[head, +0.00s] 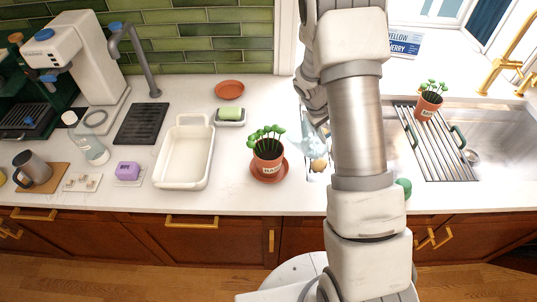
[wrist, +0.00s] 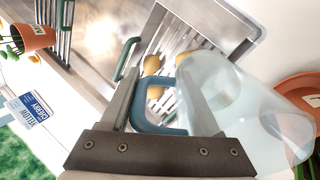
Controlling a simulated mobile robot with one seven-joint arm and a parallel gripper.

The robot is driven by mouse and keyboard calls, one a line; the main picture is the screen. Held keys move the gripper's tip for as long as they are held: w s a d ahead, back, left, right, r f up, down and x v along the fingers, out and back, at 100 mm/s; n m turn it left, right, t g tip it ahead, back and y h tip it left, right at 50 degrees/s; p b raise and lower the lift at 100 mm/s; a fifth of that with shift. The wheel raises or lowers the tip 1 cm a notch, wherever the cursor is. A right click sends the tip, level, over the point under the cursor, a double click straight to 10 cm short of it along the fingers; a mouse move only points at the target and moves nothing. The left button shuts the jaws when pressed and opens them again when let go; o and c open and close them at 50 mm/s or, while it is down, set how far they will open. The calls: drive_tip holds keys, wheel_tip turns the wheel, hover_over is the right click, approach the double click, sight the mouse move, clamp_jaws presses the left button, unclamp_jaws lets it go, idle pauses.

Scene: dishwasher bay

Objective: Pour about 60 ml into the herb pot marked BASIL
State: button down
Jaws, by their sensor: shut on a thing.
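A terracotta herb pot (head: 267,155) with green sprigs and a small white label stands on a saucer (head: 270,178) on the counter; its label is too small to read surely. Part of it shows at the right edge of the wrist view (wrist: 298,84). A pale translucent jug (head: 311,140) is just right of this pot, partly hidden by my arm. In the wrist view my gripper (wrist: 160,78) is shut on the blue handle (wrist: 160,128) of the jug (wrist: 240,105). I cannot tell the jug's tilt or its liquid level. No stream shows.
Another labelled herb pot (head: 428,105) stands on the rack (head: 437,145) over the sink at right. A white basin (head: 184,150) and a sponge dish (head: 230,118) lie left of the near pot. A coffee machine (head: 75,60) is at far left.

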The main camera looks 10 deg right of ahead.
drive_tip(key=a+r+h, duration=0.1)
drive_tip(key=r, duration=0.1)
drive_tip(key=a+r+h+b, duration=0.1)
drive_tip(key=r+h, duration=0.1)
drive_tip(key=a+r+h+b, duration=0.1)
drive_tip(key=r+h, duration=0.1)
drive_tip(key=shift+s+t, duration=0.25)
drive_tip(key=shift+t, duration=0.15)
drive_tip(key=shift+a+r+h, duration=0.25)
drive_tip(key=shift+r+h, duration=0.25)
drive_tip(key=shift+r, duration=0.15)
drive_tip(key=shift+a+r+h, duration=0.25)
drive_tip(key=shift+r+h, duration=0.25)
drive_tip(key=shift+r, duration=0.15)
drive_tip(key=shift+a+r, duration=0.1)
drive_tip(key=shift+r, duration=0.1)
drive_tip(key=shift+s+a+r+h+p, duration=0.1)
drive_tip(key=shift+a+r+h+p, duration=0.15)
drive_tip(key=shift+h+p, duration=0.15)
drive_tip(key=shift+s+a+r+t+h, duration=0.15)
drive_tip(key=shift+a+r+t+h, duration=0.15)
drive_tip(key=shift+a+r+h, duration=0.6)
drive_tip(key=shift+s+a+r+h+b, duration=0.1)
drive_tip(key=shift+a+r+h+b, duration=0.2)
drive_tip(key=shift+a, duration=0.2)
drive_tip(key=shift+a+r+h+b, duration=0.2)
drive_tip(key=shift+a+h+b, duration=0.1)
drive_tip(key=shift+a, duration=0.15)
